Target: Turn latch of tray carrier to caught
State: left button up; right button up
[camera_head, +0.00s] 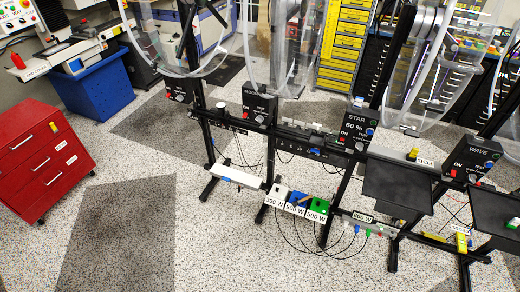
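Neither of my grippers shows in the head view. Two flat black trays, one in the right half (398,188) and one at the right edge (493,208), sit on a black frame. I cannot tell which part is the tray carrier or its latch. A small yellow part (413,154) stands behind the nearer-to-middle tray, beside a white label reading "WO-3". A yellow part (462,242) sits on the frame's leg below the right tray. A green and white piece (513,223) lies on the right tray. The latch's position is too small to tell.
Black stands with clear acrylic wheels and control boxes (359,128) run across the middle and right. Small coloured boxes (316,209) with hanging wires sit low on the frame. A red drawer cabinet (40,158) and blue bin (94,88) stand left. The floor (215,250) at lower left is clear.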

aim_at(315, 151)
jog(key=u, duration=1.35)
jog(key=i, duration=2.4)
jog(key=z, duration=2.2)
